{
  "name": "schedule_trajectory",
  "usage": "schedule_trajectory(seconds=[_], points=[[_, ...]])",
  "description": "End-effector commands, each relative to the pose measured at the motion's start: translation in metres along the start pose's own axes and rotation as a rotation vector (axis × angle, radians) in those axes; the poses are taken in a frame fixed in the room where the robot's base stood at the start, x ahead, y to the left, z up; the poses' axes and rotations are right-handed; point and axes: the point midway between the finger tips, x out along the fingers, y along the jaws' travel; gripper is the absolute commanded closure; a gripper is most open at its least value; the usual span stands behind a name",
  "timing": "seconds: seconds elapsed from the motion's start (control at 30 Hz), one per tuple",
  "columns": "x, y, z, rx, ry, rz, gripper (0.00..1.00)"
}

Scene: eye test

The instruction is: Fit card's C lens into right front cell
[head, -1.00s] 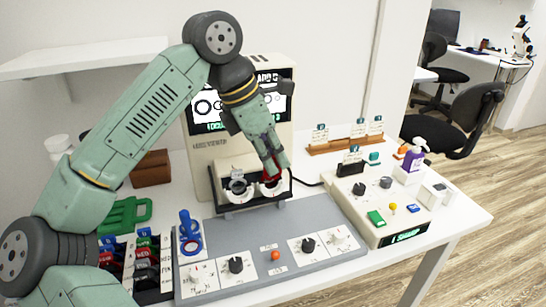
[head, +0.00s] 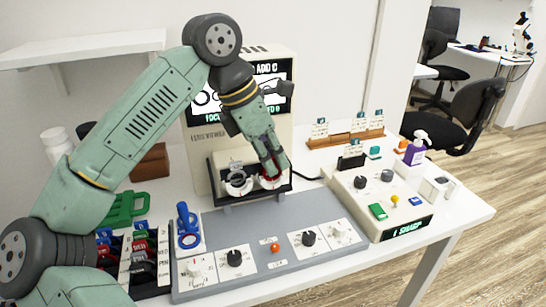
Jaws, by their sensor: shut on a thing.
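My gripper (head: 272,170) points down over the right cell (head: 273,182) of the trial frame on the front of the cream machine. It is shut on a red-rimmed lens (head: 267,170), which is at the cell; the fingers hide part of it, so I cannot tell whether it is seated. The left cell (head: 238,183) is a pale ring with a dark edge. A card (head: 353,150) stands in a small black holder on the cream console; its writing is too small to read. The lens rack (head: 140,250) at the lower left holds several red, blue and dark lenses, partly behind my arm.
A grey panel with knobs (head: 234,258) lies in front of the machine, with a blue-handled tool (head: 188,228) upright at its left end. The cream console (head: 350,190) stands right, a wooden card rack (head: 340,139) behind it. The machine's screen (head: 265,85) is partly covered by my arm.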

Motion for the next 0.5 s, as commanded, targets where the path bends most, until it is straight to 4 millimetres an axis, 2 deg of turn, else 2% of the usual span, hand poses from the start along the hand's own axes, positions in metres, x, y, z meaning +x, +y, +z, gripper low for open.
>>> schedule_trajectory(seconds=[0.23,0.5], points=[[0.0081,0.0001,-0.0035,0.000,0.000,0.000,1.00],[0.0085,0.0000,-0.0036,0.000,0.000,0.000,1.00]])
